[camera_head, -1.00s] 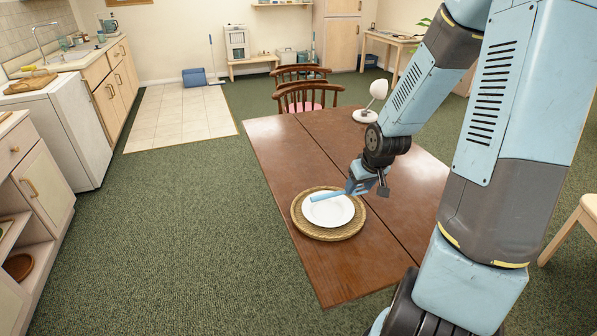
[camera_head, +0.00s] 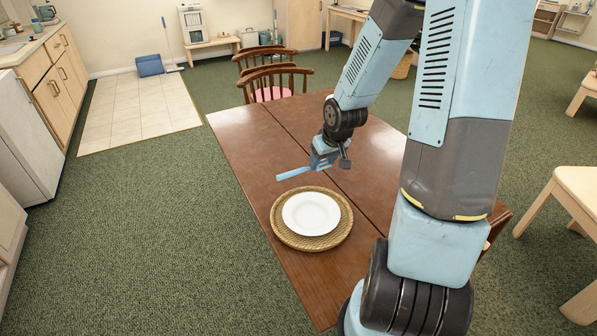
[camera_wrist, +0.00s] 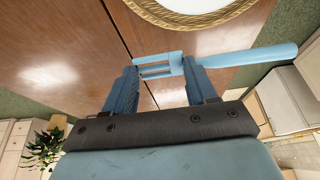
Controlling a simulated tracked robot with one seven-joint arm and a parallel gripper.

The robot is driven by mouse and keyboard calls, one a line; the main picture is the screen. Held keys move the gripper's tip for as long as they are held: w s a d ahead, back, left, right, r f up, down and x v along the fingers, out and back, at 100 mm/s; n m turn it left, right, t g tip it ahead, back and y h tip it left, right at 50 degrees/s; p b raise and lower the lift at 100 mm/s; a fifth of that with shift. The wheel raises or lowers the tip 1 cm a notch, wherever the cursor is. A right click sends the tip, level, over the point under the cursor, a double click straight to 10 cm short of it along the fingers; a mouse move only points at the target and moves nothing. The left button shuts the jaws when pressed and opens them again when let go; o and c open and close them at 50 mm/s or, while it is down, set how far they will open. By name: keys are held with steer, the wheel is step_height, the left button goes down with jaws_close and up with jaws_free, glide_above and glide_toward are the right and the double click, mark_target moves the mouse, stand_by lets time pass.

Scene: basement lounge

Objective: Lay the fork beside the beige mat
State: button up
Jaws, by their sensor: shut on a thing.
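A light blue fork (camera_head: 293,173) is held in my gripper (camera_head: 322,164) above the brown wooden table, with its handle pointing left in the head view. In the wrist view, the fork's tines sit between the fingers of my gripper (camera_wrist: 160,78) and its handle (camera_wrist: 245,55) sticks out to the right. The round beige woven mat (camera_head: 277,220) lies near the table's left edge under a white plate (camera_head: 311,213). My gripper and fork are beyond the plate in the head view, apart from it. The mat's rim (camera_wrist: 187,17) shows at the top of the wrist view.
The table (camera_head: 243,135) is bare behind and left of the fork. Dark wooden chairs (camera_head: 277,79), one with a pink seat, stand at its far end. A light wooden chair or stool (camera_head: 562,185) is at the right. Green carpet (camera_head: 150,230) is open to the left.

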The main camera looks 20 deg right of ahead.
glide_toward(301, 176)
steer(key=shift+w+a+f, duration=0.15)
steer(key=shift+w+f, duration=0.2)
steer(key=shift+w, duration=0.1)
steer(key=shift+w+a+f, duration=0.2)
steer(key=shift+w+f, duration=0.15)
steer(key=shift+w, duration=0.1)
steer(key=shift+w+a+f, duration=0.2)
steer(key=shift+w+f, duration=0.4)
steer(key=shift+f, duration=1.65)
steer(key=shift+f, duration=0.1)
steer(key=o, duration=1)
steer(key=shift+s+d, duration=0.1)
steer(key=shift+s, duration=0.05)
steer(key=shift+o, duration=0.2)
steer(key=shift+f, duration=0.1)
steer(key=shift+d, duration=0.1)
